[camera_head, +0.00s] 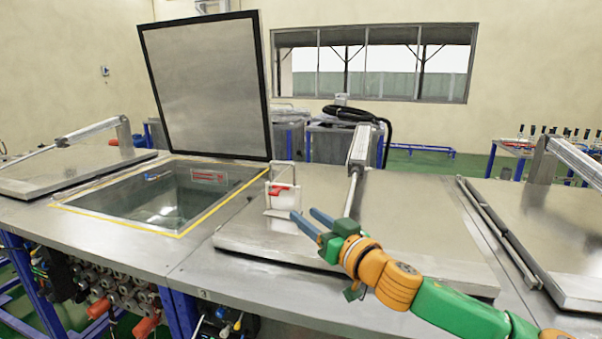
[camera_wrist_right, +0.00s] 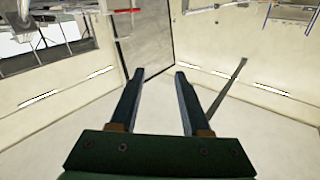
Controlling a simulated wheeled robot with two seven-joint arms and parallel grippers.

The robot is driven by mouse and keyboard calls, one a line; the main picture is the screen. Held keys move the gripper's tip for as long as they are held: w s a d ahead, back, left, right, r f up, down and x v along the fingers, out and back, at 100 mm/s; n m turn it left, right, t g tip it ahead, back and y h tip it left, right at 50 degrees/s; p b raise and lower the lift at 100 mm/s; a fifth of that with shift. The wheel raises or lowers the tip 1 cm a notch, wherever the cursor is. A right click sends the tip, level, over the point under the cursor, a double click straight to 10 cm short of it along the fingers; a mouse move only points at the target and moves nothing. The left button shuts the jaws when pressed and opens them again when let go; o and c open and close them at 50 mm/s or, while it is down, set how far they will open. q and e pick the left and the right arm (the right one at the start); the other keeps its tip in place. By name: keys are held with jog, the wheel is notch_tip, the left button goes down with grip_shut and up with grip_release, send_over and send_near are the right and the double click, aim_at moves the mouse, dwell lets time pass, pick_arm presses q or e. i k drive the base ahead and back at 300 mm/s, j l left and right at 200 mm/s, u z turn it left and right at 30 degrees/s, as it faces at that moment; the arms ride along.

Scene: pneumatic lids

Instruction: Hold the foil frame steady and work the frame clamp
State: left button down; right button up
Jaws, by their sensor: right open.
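A small upright foil frame (camera_head: 283,202), with a pale sheet and a thin metal outline, stands on a closed metal lid near its left edge. A red part (camera_head: 278,190), which looks like the frame clamp, sits across its front; its exact position is too small to tell. My right gripper (camera_head: 302,222) is open and empty, its blue-grey fingers pointing left, just right of and in front of the frame. I cannot tell whether a fingertip touches it. In the right wrist view the open fingers (camera_wrist_right: 155,78) have nothing between them. My left gripper is not in view.
A tank (camera_head: 165,203) with a yellow-edged opening lies to the left, its black-edged lid (camera_head: 205,90) raised. The closed metal lid (camera_head: 390,235) is mostly clear. Lid arms (camera_head: 358,150) rise from the bench. Red-handled valves (camera_head: 145,327) sit below the front edge.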

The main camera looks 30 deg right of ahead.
aim_at(276, 192)
jog(key=i+l, duration=0.75)
jog(key=i, duration=0.15)
